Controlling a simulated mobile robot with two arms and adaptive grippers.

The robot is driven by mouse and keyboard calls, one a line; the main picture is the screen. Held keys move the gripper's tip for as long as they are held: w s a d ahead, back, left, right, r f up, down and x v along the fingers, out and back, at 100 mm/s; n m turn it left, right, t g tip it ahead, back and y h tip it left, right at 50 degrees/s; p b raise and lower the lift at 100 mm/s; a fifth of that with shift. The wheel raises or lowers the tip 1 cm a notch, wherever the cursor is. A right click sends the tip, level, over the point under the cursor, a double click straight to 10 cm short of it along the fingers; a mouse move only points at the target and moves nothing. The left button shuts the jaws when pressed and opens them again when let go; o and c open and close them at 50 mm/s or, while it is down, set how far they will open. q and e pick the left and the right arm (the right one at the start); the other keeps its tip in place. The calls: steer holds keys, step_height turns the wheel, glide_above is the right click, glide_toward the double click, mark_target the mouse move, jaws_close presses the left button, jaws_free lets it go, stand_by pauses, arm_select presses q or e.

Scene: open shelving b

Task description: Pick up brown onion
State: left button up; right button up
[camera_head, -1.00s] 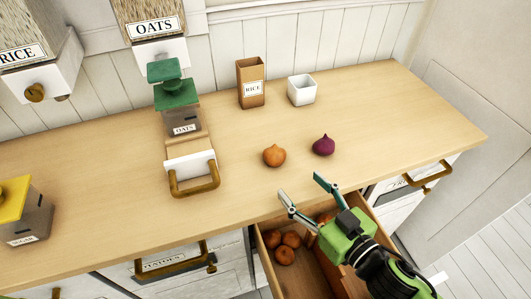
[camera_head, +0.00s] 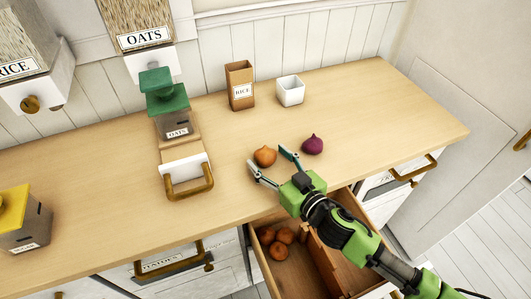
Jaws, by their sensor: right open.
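The brown onion (camera_head: 265,156) sits on the wooden counter (camera_head: 370,110), left of a purple onion (camera_head: 312,145). My right gripper (camera_head: 265,156) is open, with one fingertip in front of the brown onion at its lower left and the other by its right side. I cannot tell whether either finger touches it. The gripper looks empty. My left gripper is not in view.
An open drawer (camera_head: 325,262) below the gripper holds several brown onions (camera_head: 279,251). A rice box (camera_head: 240,86) and a white square cup (camera_head: 290,90) stand behind. A green-lidded oats jar (camera_head: 172,108) stands left. The counter's right part is clear.

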steer(key=shift+x, duration=0.95)
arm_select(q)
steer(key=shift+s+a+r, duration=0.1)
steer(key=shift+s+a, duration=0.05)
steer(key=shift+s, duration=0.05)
arm_select(e)
steer(key=shift+s, duration=0.1)
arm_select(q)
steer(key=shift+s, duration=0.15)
arm_select(e)
steer(key=c, duration=1.3)
